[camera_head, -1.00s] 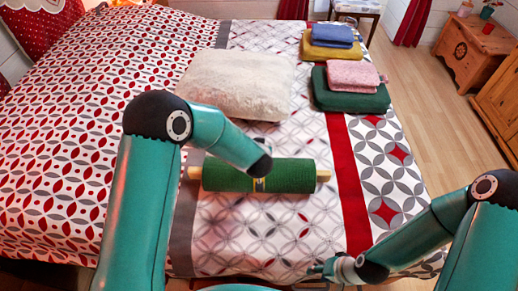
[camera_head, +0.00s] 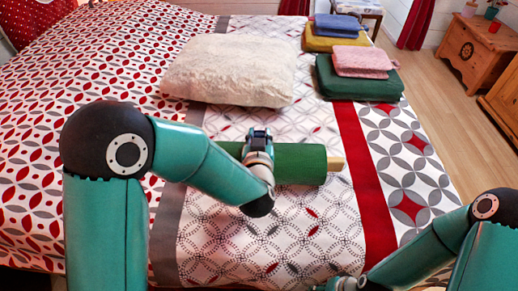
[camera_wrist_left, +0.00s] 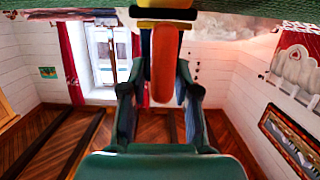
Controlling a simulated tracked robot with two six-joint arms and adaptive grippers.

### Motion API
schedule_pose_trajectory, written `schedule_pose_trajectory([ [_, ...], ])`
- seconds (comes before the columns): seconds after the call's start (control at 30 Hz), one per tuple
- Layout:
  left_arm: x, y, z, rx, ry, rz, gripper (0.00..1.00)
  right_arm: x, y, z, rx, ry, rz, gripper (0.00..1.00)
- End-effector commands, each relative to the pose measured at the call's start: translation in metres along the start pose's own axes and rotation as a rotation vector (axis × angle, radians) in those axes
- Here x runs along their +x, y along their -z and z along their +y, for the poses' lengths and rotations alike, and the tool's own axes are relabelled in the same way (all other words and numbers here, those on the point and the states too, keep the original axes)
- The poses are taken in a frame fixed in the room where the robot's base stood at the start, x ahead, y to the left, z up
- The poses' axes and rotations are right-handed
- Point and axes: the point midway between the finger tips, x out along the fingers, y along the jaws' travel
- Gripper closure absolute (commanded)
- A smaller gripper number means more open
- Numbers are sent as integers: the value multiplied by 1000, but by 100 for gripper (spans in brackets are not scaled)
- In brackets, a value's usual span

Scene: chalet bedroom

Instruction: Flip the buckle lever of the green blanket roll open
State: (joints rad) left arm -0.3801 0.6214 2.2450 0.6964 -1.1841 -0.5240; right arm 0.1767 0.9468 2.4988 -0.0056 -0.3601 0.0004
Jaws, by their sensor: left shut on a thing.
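The green blanket roll (camera_head: 300,164) lies across the bed, a wooden end showing at its right. My left gripper (camera_head: 259,134) is at the roll's middle and hides the buckle there. The left gripper is shut on this lever. The roll's green surface (camera_wrist_left: 60,13) runs along the top of that view. My right gripper (camera_head: 335,286) is cut off by the bottom edge of the head view.
A cream cushion (camera_head: 232,70) lies behind the roll. A pink cushion (camera_head: 362,61) on a dark green folded blanket (camera_head: 360,86), and a blue cushion (camera_head: 337,25) on a mustard one (camera_head: 330,44), lie at the back right. The patterned bed cover (camera_head: 270,235) in front is clear.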

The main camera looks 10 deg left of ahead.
Motion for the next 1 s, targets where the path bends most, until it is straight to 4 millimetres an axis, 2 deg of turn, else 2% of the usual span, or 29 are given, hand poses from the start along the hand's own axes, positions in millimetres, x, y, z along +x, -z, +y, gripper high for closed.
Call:
schedule_pose_trajectory([
  [0.03, 0, -12, 0, 1, -2, 29, 100, 20, 0, 7, 0, 0, 0, 60],
  [0.3, -5, -10, 0, 2, -1, 140, 100, 52, 0, 19, 0, 0, 0, 60],
  [0.5, -8, -8, -1, 3, 1, 172, 100, 59, 0, 21, 0, 0, 0, 60],
  [0.9, -8, -7, -1, 4, 2, 175, 100, 59, 0, 21, 0, 0, 0, 60],
  [0.93, -8, -7, -1, 4, 2, 175, 66, 59, 0, 21, 0, 0, 0, 60],
  [1.0, -8, -7, -1, 3, 2, 175, 54, 59, 0, 21, 0, 0, 0, 60],
])
